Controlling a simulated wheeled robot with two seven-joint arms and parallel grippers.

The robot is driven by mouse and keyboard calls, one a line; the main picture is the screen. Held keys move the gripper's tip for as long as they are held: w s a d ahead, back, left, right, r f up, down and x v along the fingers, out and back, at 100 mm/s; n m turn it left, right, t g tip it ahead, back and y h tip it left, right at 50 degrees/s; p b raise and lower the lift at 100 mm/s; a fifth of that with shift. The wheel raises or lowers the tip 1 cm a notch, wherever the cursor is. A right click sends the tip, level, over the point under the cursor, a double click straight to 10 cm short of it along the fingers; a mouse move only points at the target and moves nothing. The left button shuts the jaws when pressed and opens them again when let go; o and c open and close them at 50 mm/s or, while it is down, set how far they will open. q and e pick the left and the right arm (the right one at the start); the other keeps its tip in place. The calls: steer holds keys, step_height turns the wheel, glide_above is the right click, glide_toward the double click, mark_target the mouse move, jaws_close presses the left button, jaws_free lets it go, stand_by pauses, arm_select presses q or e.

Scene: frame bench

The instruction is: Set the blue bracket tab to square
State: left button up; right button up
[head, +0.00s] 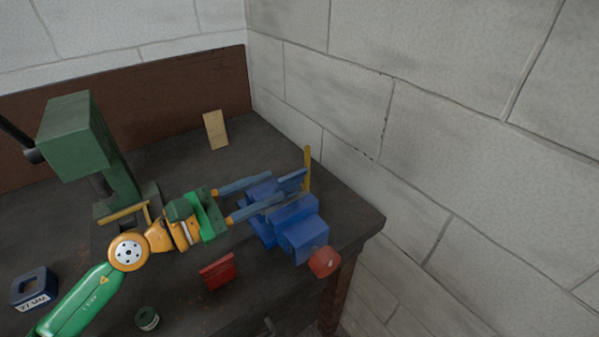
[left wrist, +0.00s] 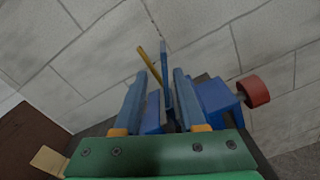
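The blue bracket tab (head: 293,180) is a thin blue plate standing up from a blue vise-like block (head: 305,238) at the bench's right end. In the left wrist view the tab (left wrist: 167,80) shows edge-on, between my two fingers. A yellow upright strip (head: 307,168) stands just behind it; in the left wrist view the strip (left wrist: 150,62) leans relative to the tab. My left gripper (head: 277,188) is open, with its fingers on either side of the tab. Gaps show on both sides in the left wrist view; contact is not visible. My right gripper is not in view.
A red knob (head: 324,262) sticks out from the block near the bench edge. A red piece (head: 218,271), a green round tin (head: 147,318) and a blue labelled block (head: 34,288) lie in front. A green machine (head: 75,135) stands left. The wall (head: 350,110) is close behind.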

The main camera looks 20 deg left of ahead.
mark_target(277, 182)
arm_select(q)
steer(key=d+r+p, duration=0.2)
steer(key=p, duration=0.1)
steer(key=shift+w+d, duration=0.15)
steer(key=shift+w, duration=0.1)
steer(key=w+d, duration=0.1)
steer(key=w+f, duration=0.1)
steer(key=w, duration=0.1)
steer(key=shift+w+d+f+p, duration=0.15)
steer(key=shift+d+f+p, duration=0.05)
steer(key=shift+d+p, duration=0.2)
steer(key=shift+s+r, duration=0.1)
steer(key=shift+s, duration=0.2)
steer(key=shift+c, duration=0.4)
jaws_close()
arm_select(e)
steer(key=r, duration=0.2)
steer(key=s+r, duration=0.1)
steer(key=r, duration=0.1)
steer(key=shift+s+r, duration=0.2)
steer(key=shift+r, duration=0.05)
